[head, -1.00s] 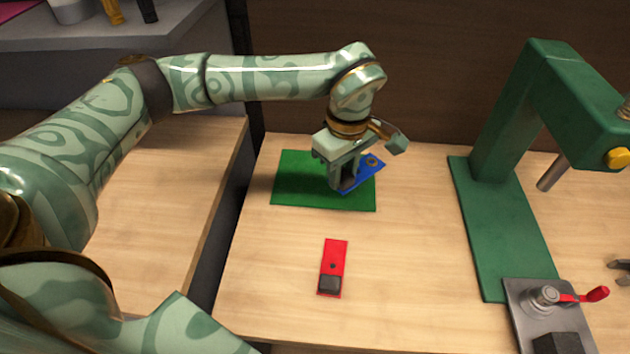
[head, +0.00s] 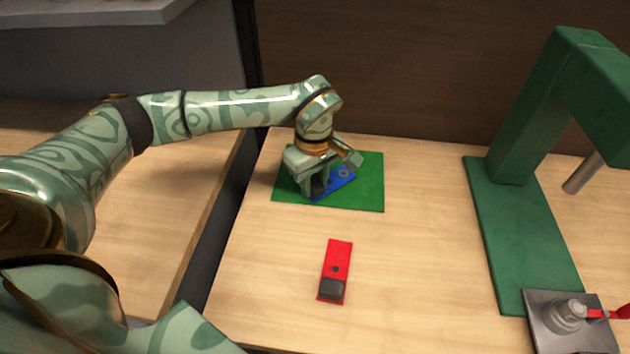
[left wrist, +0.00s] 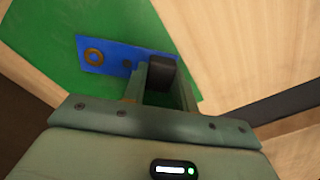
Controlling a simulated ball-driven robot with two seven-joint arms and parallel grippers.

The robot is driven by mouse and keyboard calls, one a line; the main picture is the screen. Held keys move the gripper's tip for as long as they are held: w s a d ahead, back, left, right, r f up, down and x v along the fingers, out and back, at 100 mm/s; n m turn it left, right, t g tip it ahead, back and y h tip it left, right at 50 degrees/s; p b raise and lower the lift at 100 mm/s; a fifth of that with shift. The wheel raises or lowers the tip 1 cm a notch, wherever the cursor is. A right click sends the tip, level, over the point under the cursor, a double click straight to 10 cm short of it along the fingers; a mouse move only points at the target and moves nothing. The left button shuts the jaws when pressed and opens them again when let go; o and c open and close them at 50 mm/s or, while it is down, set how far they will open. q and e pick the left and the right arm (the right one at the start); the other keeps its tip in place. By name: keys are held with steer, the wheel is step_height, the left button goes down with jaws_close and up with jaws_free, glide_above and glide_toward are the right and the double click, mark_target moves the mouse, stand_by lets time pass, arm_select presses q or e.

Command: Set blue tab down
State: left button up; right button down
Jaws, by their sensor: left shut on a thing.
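The blue tab (head: 340,181) is a flat blue strip with a ring near one end and a dark block at the other. My left gripper (head: 319,190) is shut on the tab at its dark block, over the green mat (head: 365,197). The left wrist view shows the blue tab (left wrist: 112,57) reaching out to the left of the left gripper (left wrist: 165,82), with the green mat (left wrist: 40,45) beneath. I cannot tell whether the tab touches the mat. My right gripper is not in view.
A red tab (head: 337,262) with a dark block lies on the wooden table (head: 420,270) in front of the mat. A green press stand (head: 525,235) stands at the right, with a grey metal fixture (head: 565,320) at its front. The table between mat and stand is clear.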

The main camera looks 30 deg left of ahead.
arm_select(q)
steer(key=o, duration=1.1)
steer(key=shift+f, duration=0.1)
steer(key=shift+c, duration=0.2)
step_height(320, 180, up, 8)
steer(key=p, duration=0.2)
steer(key=shift+p, duration=0.3)
steer(key=shift+f, duration=0.1)
